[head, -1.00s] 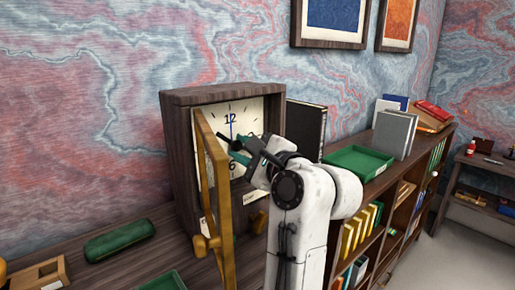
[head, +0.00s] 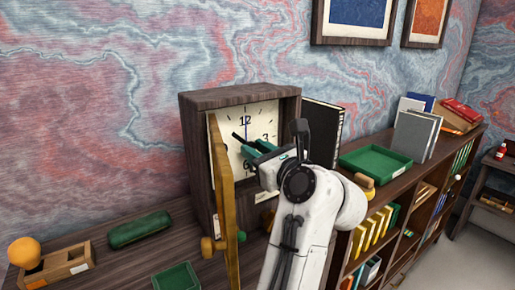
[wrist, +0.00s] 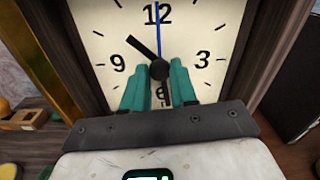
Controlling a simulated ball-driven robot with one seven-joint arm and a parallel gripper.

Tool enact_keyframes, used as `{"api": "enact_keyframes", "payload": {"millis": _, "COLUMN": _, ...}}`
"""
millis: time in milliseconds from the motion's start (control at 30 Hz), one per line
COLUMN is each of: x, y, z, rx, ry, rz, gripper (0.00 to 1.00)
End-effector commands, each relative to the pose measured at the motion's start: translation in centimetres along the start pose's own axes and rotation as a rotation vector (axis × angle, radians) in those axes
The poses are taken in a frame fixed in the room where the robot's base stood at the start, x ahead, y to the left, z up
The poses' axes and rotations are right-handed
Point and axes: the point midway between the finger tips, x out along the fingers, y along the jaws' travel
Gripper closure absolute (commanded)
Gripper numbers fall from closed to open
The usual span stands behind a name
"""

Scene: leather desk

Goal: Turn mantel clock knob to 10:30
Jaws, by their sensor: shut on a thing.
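The mantel clock (head: 200,150) has a dark wood case and a cream dial (wrist: 110,40). Its gold-framed door (head: 222,190) stands open toward me. In the wrist view the blue hand (wrist: 158,28) points to 12 and the short black hand (wrist: 143,48) points up-left, near 10. The dark round knob (wrist: 159,70) is at the dial's centre. My gripper (wrist: 159,76), with green fingers, is shut on the knob, one finger on each side. The fingers and palm cover the lower dial around 6.
The open door stands close left of my gripper. A green case (head: 140,230), a wooden box (head: 68,262) with an orange ball-topped thing (head: 24,251), and a green tray (head: 176,277) lie at left. A green tray (head: 375,160) and books (head: 415,135) are at right.

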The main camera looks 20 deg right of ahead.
Motion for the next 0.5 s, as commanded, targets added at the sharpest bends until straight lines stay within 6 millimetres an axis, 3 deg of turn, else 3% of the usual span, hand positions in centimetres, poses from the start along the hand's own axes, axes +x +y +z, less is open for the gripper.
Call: {"api": "enact_keyframes", "payload": {"millis": 500, "x": 0.01, "y": 0.03, "z": -0.27, "rx": 0.136, "ry": 0.007, "rz": 0.002, "gripper": 1.0}}
